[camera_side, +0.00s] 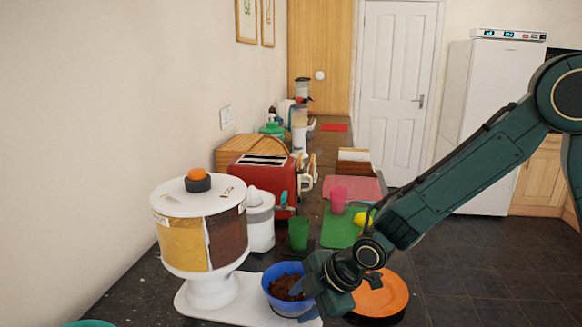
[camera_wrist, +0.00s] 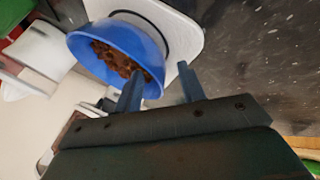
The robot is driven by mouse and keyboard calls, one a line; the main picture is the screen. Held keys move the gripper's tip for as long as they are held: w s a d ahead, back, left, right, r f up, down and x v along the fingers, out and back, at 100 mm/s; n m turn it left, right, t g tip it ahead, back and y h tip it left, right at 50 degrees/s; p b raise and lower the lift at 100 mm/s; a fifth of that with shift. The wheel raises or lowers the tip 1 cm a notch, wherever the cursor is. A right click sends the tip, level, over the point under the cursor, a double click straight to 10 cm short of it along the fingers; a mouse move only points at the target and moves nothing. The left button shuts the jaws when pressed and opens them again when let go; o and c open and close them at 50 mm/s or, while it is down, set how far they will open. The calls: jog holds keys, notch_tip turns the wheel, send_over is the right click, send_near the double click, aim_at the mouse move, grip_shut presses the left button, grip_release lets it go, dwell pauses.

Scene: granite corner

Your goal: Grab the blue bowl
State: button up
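The blue bowl (camera_side: 270,290) holds brown pieces and stands upright on the white base of the dispenser in the side view. In the wrist view the bowl (camera_wrist: 88,42) is at the upper left. My gripper (camera_wrist: 161,70) is open, with a gap between its two fingers. The left finger overlaps the bowl near its rim; the right finger is outside the bowl. The near wall of the bowl lies between them. In the side view my gripper (camera_side: 308,292) is at the bowl's right edge and hides part of it. I cannot tell whether a finger touches the bowl.
A white dispenser (camera_side: 212,290) with yellow and brown compartments stands close on the left. An orange plate (camera_side: 388,295) lies just right of my gripper. A green cup (camera_side: 299,234), a green board (camera_side: 338,232) and a red toaster (camera_side: 270,179) are behind.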

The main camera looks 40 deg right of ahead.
jog(key=shift+w+f, duration=0.2)
jog(key=shift+f, duration=0.1)
jog(key=shift+c, duration=0.2)
grip_shut()
